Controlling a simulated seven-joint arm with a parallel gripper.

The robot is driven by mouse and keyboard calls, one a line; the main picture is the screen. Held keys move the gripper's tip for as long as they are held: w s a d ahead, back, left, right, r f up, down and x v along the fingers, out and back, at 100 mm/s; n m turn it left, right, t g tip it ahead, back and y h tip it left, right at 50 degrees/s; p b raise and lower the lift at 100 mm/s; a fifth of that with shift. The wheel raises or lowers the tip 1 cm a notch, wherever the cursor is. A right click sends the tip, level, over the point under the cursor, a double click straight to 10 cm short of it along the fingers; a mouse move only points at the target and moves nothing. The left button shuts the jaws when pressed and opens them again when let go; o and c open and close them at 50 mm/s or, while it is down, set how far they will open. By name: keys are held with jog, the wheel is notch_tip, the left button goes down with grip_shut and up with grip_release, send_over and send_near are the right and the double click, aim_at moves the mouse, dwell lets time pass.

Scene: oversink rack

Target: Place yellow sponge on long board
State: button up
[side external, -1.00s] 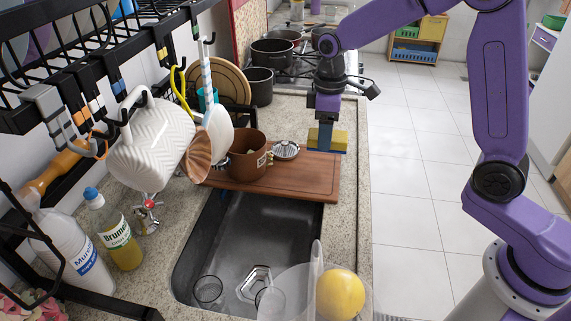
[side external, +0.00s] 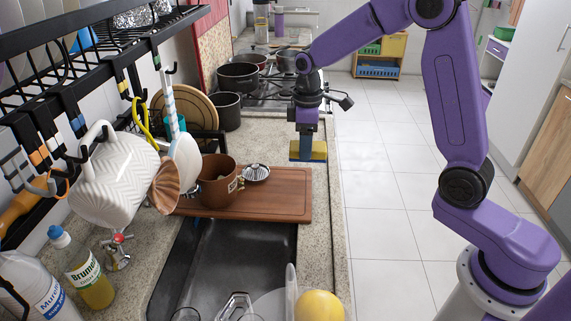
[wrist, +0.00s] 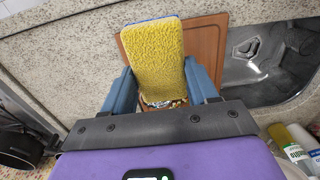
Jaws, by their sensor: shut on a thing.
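The long board (side external: 275,196) is a brown wooden board lying across the far end of the sink. In the side view the sponge appears just behind the board's far right corner; its exact height cannot be told. Part of the board (wrist: 208,45) shows behind the sponge in the wrist view.
A brown pot (side external: 217,185) and a silver strainer-like piece (side external: 256,172) are on the board's left and far part. The sink (side external: 230,265) opens in front. A rack (side external: 110,60) with hanging mugs and utensils is at the left. Dark pots (side external: 238,76) stand behind.

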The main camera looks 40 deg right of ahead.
jog(key=w+f, duration=0.6)
jog(key=shift+a+f, duration=0.15)
jog(key=shift+a, duration=0.1)
jog(key=shift+f, duration=1.6)
jog(key=shift+f, duration=0.2)
jog(key=o, duration=0.9)
jog(key=shift+o, duration=0.2)
jog(key=shift+r, duration=0.15)
notch_tip(320, 180, up, 12)
jog(key=shift+s+r, duration=0.1)
